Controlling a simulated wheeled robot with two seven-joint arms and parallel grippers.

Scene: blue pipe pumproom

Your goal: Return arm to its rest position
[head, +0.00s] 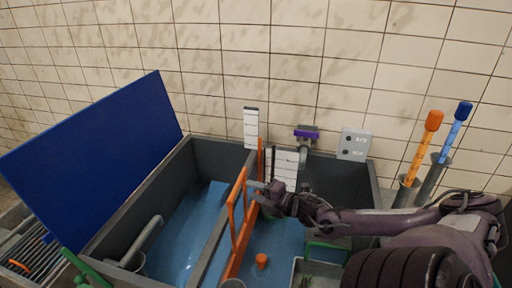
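My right arm comes in from the lower right and reaches over the tank. Its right gripper (256,193) is beside the upper part of an orange frame (238,216) at the tank's middle divider. Its small grey fingers look spread apart, with nothing visible held between them. Whether they touch the orange frame is hard to tell. My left gripper is not in view.
A grey tank (160,172) holds blue water on both sides of the divider. A blue panel (95,165) leans at left. Orange (424,146) and blue (453,134) capped tools stand in holders at right. An orange float (262,261) and a grey tray (299,268) are in front.

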